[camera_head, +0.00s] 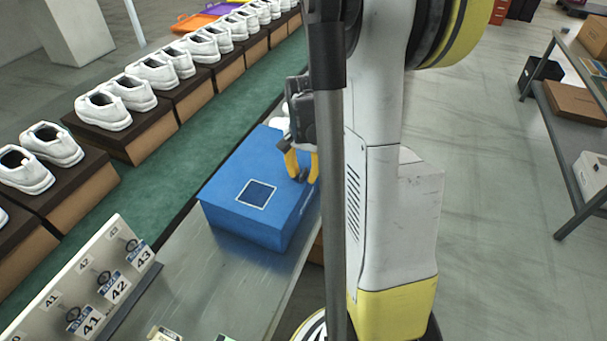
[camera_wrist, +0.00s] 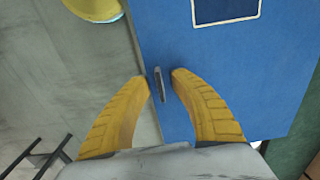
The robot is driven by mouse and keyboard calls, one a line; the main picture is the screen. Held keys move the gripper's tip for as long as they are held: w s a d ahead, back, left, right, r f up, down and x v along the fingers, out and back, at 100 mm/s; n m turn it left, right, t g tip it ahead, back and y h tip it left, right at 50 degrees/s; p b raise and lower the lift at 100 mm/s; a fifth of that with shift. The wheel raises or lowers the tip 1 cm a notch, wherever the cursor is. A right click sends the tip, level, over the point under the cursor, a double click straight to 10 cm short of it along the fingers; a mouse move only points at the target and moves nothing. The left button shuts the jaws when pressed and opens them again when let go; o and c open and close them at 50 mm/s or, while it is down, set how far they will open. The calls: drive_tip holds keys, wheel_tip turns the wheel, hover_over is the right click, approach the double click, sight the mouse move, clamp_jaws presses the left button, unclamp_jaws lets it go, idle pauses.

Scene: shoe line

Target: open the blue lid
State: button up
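The blue lid (camera_head: 235,175) is on a blue box on the grey metal table, with a dark white-edged square on its top. It looks closed. My gripper (camera_head: 303,178) is over the right edge of the lid, pointing down. In the wrist view the blue lid (camera_wrist: 235,75) fills the right side. A small grey tab (camera_wrist: 159,85) stands at its edge, between the yellow fingertips of my gripper (camera_wrist: 161,78). A gap shows beside each finger, so the gripper looks open around the tab. I cannot tell how high the fingertips are above the lid.
A row of white shoes (camera_head: 155,70) on brown boxes runs along the green belt (camera_head: 150,165) at left. A numbered rack (camera_head: 90,285) stands in front of the box. White rounded things (camera_head: 279,123) show behind my gripper. Grey shelves (camera_head: 560,120) stand at right.

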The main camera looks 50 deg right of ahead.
clamp_jaws()
drive_tip(key=shift+r, duration=0.15)
